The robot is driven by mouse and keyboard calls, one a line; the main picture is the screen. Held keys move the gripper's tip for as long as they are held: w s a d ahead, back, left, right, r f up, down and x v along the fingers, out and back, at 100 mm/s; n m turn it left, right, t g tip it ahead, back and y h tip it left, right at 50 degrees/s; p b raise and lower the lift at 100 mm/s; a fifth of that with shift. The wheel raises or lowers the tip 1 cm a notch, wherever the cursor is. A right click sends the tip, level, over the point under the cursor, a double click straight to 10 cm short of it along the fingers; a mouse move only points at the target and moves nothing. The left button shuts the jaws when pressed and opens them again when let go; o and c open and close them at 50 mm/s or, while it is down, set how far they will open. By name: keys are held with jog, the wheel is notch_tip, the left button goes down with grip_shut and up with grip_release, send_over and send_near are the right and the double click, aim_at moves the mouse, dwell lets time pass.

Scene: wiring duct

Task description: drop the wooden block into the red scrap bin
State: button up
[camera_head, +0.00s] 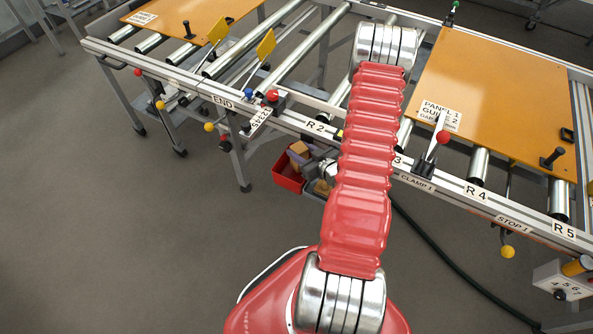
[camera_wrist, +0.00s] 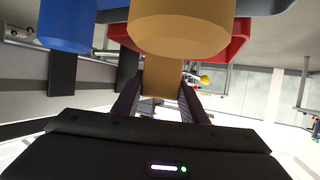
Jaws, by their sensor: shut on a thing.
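The wooden block (camera_head: 299,147) is tan and shows beside the back edge of the red scrap bin (camera_head: 287,175) in the head view. My gripper (camera_head: 304,157) is there, partly hidden by my red arm. In the wrist view my gripper (camera_wrist: 159,95) has its two dark fingers on either side of the tan block (camera_wrist: 162,74), shut on it. The red bin (camera_wrist: 238,45) shows behind a large tan round thing in that view. I cannot tell how high the block is above the bin.
A tan round thing (camera_wrist: 180,28) and a blue round thing (camera_wrist: 66,24) are close to the wrist camera. A roller conveyor with orange panels (camera_head: 498,100) runs behind the bin, with levers and knobs along its rail. The grey floor (camera_head: 110,240) at the left is clear.

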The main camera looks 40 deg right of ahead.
jog(key=shift+f, duration=0.15)
jog(key=o, duration=1.2)
jog(key=v, duration=1.3)
jog(key=shift+s+a, duration=0.1)
jog(key=shift+s, duration=0.25)
